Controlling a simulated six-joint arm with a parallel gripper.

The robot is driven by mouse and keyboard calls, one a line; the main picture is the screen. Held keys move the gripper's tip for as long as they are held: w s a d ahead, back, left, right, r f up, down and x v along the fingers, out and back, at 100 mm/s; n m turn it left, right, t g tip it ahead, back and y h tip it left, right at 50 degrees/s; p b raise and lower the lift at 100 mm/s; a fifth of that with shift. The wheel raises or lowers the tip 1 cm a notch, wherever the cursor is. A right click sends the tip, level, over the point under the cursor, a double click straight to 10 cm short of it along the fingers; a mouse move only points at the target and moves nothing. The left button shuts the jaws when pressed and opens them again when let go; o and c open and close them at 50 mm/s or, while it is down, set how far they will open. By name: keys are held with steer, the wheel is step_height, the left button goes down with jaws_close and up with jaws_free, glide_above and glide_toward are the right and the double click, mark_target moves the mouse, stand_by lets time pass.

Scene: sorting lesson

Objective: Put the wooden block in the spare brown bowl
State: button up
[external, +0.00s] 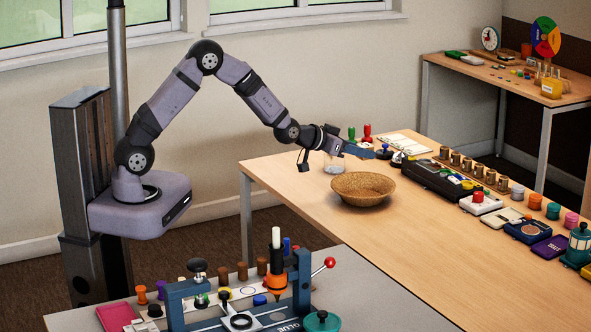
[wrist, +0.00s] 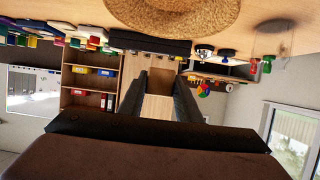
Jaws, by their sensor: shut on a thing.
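The brown woven bowl (external: 362,189) stands on the wooden table, and its rim and side also show at the top of the wrist view (wrist: 175,14). It looks empty in the external view. My gripper (external: 362,151) is held roughly level above the bowl, towards its back side, apart from it. In the wrist view its two dark fingers (wrist: 160,98) are shut on the pale wooden block (wrist: 158,107). The block cannot be made out in the external view, where the fingers hide it.
Green (external: 351,134) and red (external: 367,133) stamps are behind my gripper. A long black case (external: 436,178) and several small items line the table's right side. The table front of the bowl is clear.

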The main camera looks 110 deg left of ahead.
mark_target(360, 159)
steer(key=shift+f+b, duration=3.35)
steer(key=shift+f, duration=1.6)
steer(key=o, duration=1.1)
step_height(360, 159, up, 7)
steer(key=p, duration=0.5)
